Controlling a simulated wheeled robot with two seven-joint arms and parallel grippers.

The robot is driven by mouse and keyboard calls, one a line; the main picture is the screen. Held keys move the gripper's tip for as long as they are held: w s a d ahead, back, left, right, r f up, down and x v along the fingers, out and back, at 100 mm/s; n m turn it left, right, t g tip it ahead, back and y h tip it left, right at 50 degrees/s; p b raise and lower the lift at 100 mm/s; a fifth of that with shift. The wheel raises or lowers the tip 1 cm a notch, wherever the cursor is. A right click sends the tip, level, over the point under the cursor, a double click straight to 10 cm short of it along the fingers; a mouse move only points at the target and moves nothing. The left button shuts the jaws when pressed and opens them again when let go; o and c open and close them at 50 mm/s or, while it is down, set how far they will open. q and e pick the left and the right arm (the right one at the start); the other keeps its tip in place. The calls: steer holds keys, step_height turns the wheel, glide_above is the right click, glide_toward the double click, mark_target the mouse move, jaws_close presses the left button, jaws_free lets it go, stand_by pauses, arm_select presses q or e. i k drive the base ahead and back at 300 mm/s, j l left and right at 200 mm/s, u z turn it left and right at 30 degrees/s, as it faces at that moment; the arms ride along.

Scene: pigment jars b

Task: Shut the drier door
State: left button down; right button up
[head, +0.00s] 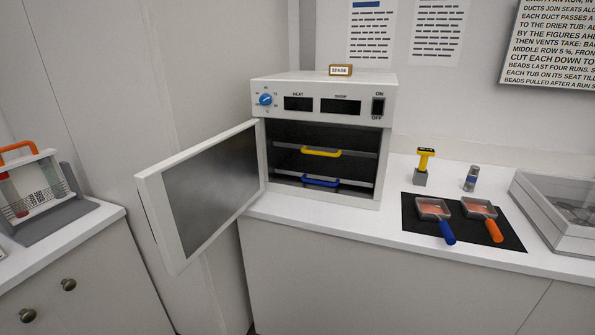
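The drier (322,137) is a white box-shaped oven on the counter, with a blue dial, two dark displays and an ON/OFF switch on top of its front. Its door (203,193) is hinged at the left side and stands wide open, swung out to the left past the counter's front edge. The door has a white frame and a dark panel. Inside the drier are two shelves, one with a yellow handle (321,152) and one with a blue handle (320,182). Neither of my grippers is in the head view.
A black mat (481,237) right of the drier holds two scoops, with blue and orange handles. A yellow-topped tool (424,166), a small jar (471,178) and a clear-lidded case (555,214) are nearby. A rack (34,190) stands on the left counter. Floor space below the door is open.

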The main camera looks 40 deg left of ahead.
mark_target(188, 198)
steer(key=j, duration=0.9)
steer(key=i+j+u, duration=0.1)
steer(key=j, duration=0.8)
steer(key=i+j, duration=0.1)
steer(key=j, duration=0.8)
steer(key=k+l+u, duration=0.35)
steer(key=k, duration=0.15)
steer(key=k+u, duration=0.3)
steer(key=k, duration=0.25)
